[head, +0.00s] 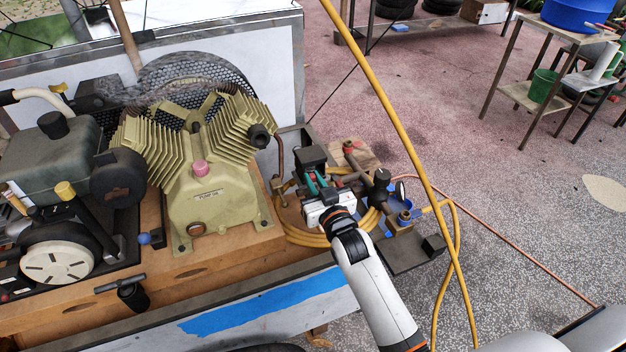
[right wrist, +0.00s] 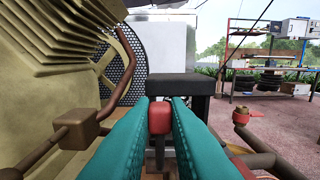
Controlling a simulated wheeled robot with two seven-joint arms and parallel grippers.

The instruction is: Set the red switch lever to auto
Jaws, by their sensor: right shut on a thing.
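The red switch lever (right wrist: 158,120) stands upright between the two teal fingers in the right wrist view. My right gripper (right wrist: 159,128) is shut on it, a finger on each side. Behind the lever is a dark box (right wrist: 180,88), which also shows in the head view (head: 310,157). In the head view my right gripper (head: 318,185) is at the fittings right of the pump, and its fingers hide the lever there. The auto marking cannot be seen. My left gripper is not in view.
The olive pump (head: 212,190) stands close left of my right gripper. A yellow hose (head: 405,130) crosses right of my right arm. Brown pipes (right wrist: 75,130) flank the fingers. A red-handled valve (right wrist: 245,116) is at right. Open floor lies beyond the cart.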

